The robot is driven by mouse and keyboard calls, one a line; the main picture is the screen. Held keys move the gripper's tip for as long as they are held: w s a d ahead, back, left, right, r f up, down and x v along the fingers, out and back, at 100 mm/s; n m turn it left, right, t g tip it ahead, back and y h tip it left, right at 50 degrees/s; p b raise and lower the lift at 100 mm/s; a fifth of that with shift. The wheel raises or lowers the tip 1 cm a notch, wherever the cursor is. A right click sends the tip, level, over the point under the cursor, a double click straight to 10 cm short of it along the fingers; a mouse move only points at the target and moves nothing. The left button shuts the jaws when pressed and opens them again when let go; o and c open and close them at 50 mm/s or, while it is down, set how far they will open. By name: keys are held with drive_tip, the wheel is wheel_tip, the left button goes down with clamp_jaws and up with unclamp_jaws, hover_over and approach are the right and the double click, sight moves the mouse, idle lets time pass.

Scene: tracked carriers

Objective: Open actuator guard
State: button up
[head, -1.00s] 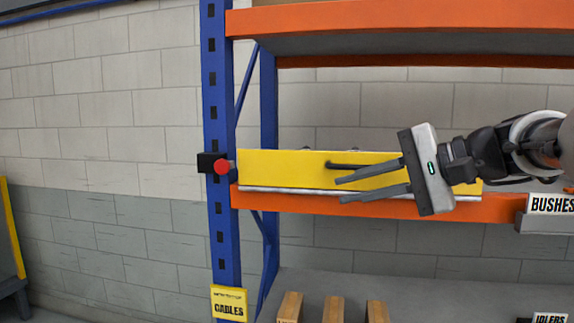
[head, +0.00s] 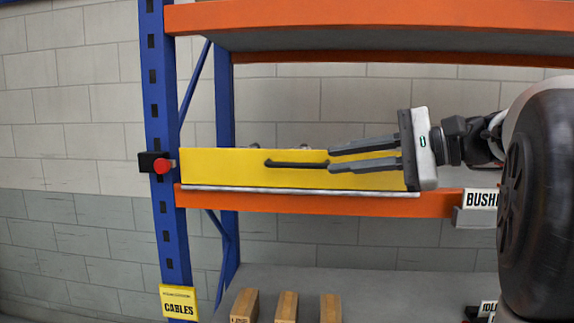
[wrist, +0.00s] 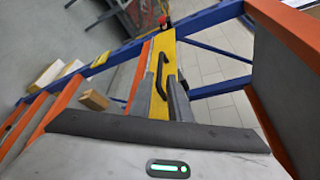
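The actuator guard is a long yellow panel (head: 225,172) on the orange shelf beam in the head view, standing upright with a dark bar handle (head: 290,163) on its face. The guard (wrist: 164,47) and its handle (wrist: 166,71) also show in the wrist view. My gripper (head: 328,160) is in front of the guard's right half, its fingers pointing left. The fingertips are near the handle's right end. In the wrist view my gripper (wrist: 170,92) has a gap between its fingers, with the handle just ahead. I cannot tell whether it touches the handle.
A red button on a black box (head: 161,166) is on the blue upright (head: 163,220) left of the guard. An orange shelf beam (head: 380,17) runs above. Wooden blocks (head: 287,306) lie on the lower shelf. A BUSHES label (head: 481,199) hangs at the right.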

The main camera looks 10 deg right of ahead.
sight(303, 164)
drive_tip(key=x, duration=1)
drive_tip(key=shift+p, duration=0.4)
clamp_jaws()
